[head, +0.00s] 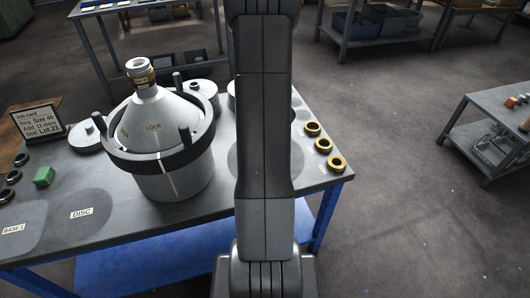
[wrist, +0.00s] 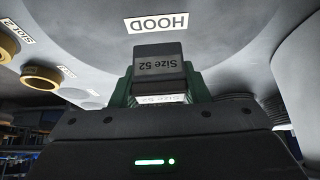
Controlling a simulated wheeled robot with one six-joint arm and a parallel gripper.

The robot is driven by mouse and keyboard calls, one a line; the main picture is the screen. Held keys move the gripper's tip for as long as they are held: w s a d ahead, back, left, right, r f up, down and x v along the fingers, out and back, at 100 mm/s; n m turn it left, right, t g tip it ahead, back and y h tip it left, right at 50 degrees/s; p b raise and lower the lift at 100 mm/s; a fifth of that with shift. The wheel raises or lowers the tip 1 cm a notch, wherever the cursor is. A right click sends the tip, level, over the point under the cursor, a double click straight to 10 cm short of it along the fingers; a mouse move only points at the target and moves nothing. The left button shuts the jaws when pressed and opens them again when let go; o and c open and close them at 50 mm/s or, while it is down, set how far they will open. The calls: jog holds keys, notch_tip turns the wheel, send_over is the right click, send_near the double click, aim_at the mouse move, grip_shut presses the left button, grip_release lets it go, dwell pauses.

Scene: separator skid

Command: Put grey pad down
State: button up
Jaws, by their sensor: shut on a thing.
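The grey pad (wrist: 160,62) is a small dark grey block marked "Size 52" in the wrist view. My gripper (wrist: 160,88) is shut on it, with green fingers on either side. The pad is over the table's round grey patch, close to the "HOOD" label (wrist: 157,23). I cannot tell whether the pad touches the tabletop. In the head view my own arm hides the gripper and the pad.
The worktable (head: 110,236) carries a large separator bowl (head: 170,180) with a black ring clamp at left. Gold rings (head: 323,145) line its right edge, also seen in the wrist view (wrist: 42,76). A green block (head: 43,176) and a job card (head: 37,120) are at far left. The "DISC" patch (head: 78,230) is clear.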

jog(key=shift+f+b, duration=1.45)
jog(key=shift+f, duration=0.35)
jog(key=shift+f, duration=0.2)
jog(key=o, duration=1.3)
jog(key=shift+c, duration=0.2)
